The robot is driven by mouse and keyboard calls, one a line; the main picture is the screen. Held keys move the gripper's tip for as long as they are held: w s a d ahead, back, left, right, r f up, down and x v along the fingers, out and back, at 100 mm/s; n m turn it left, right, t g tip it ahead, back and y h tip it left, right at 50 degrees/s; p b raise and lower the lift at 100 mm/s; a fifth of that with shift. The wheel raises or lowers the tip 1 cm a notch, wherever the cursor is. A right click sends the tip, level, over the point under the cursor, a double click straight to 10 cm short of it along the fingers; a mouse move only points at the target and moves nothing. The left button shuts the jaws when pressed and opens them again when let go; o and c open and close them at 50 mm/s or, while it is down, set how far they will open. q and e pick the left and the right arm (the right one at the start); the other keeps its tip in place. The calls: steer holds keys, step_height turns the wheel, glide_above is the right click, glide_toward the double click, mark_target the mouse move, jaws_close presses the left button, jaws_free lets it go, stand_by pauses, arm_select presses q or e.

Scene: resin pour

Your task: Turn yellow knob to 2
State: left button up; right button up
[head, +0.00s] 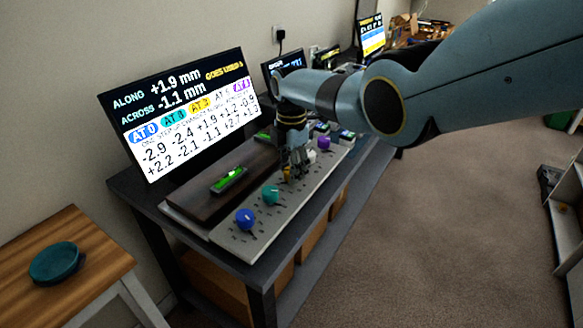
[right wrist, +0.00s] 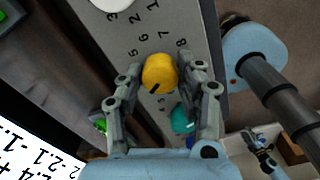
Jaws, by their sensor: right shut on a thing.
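The yellow knob (right wrist: 160,72) sits on the grey panel (right wrist: 198,18), between the fingers of my right gripper (right wrist: 163,88) in the right wrist view. The gripper is shut on it, one finger on each side. The knob's dark mark points toward the lower left there; digits 5, 6, 7 and 8 show around its upper side, and the others are hard to read. In the head view my right gripper (head: 297,165) reaches down to the panel and mostly hides the yellow knob (head: 287,173). A small gripper, apparently my left (right wrist: 262,147), shows at lower right; its jaws are unclear.
A blue knob (head: 245,218) and a teal knob (head: 270,194) stand on the panel in front, and a purple knob (head: 323,143) behind. A monitor (head: 190,112) with offsets and coloured "AT" badges stands left. A green-lit level (head: 229,179) lies on the dark board.

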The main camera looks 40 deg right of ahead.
steer(key=n, duration=0.4)
steer(key=shift+w+n, duration=0.1)
steer(key=shift+n, duration=2.1)
steer(key=o, duration=1.1)
steer(key=shift+o, duration=0.2)
step_height(320, 180, up, 12)
